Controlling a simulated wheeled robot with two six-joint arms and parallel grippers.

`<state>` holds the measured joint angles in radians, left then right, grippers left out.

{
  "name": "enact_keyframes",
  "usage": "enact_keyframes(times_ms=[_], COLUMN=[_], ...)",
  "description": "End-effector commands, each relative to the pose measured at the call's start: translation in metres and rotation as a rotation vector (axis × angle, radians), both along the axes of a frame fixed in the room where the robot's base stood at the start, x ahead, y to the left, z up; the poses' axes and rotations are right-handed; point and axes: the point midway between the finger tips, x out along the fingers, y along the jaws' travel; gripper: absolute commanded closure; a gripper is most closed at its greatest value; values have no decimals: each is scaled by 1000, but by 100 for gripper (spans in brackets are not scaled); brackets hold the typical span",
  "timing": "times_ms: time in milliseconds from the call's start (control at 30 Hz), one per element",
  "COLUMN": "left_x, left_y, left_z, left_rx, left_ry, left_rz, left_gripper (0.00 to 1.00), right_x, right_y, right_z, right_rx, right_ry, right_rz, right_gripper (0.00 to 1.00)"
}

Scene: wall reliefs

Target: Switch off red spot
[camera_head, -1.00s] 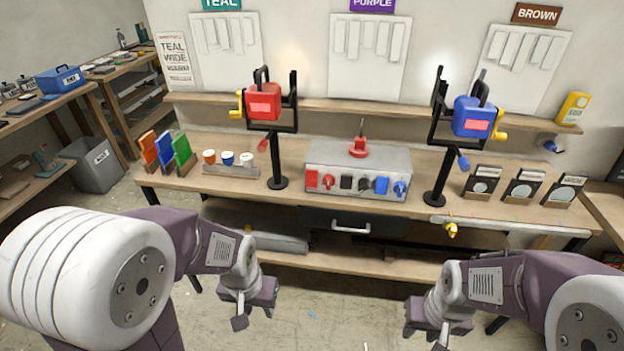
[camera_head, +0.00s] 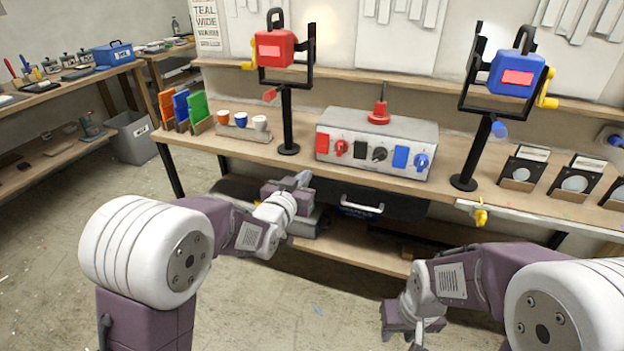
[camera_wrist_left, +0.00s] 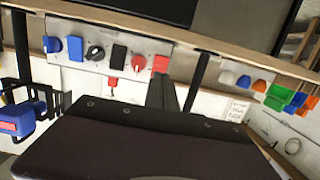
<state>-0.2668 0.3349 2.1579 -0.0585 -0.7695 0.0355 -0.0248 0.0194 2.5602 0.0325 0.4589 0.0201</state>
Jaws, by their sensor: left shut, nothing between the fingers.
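The red spot (camera_head: 275,48) hangs in a black yoke on a stand at the bench's left; a warm glow shows on the wall behind it. The grey control box (camera_head: 350,125) carries a red rocker (camera_head: 322,143) and red knob (camera_head: 341,148), then black and blue pairs. My left gripper (camera_head: 303,179) is shut and empty, in front of the bench edge, below and left of the box. In the left wrist view its dark fingers (camera_wrist_left: 161,92) point toward the red rocker (camera_wrist_left: 160,63) and red knob (camera_wrist_left: 138,62), apart from them. My right gripper (camera_head: 402,335) is low, its fingers apart.
The blue spot (camera_head: 517,75) stands right of the box. Cups (camera_head: 240,120) and coloured panels (camera_head: 182,108) stand left. A drawer handle (camera_head: 362,207) juts below the bench. The bench strip before the box is clear.

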Motion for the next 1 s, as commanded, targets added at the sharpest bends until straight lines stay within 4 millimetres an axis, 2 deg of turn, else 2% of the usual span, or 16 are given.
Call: enact_keyframes(times_ms=[33, 367, 467, 567, 1000], left_x=[-1, -1, 5, 19, 106], left_y=[-3, -4, -5, -10, -38], left_z=[-6, -4, -5, -8, -22], left_rx=[1, 1, 1, 1, 1], left_ry=[1, 3, 3, 4, 4], left_rz=[-5, -7, -7, -7, -7], left_gripper=[100, 100, 100, 100, 100], right_x=[0, 0, 0, 0, 0], right_y=[0, 0, 0, 0, 0], right_z=[-5, -2, -2, -2, 1], right_rx=[0, 0, 0, 0, 0], right_ry=[-1, -1, -1, -1, -1], right_rz=[0, 0, 0, 0, 0], right_gripper=[64, 64, 64, 64, 64])
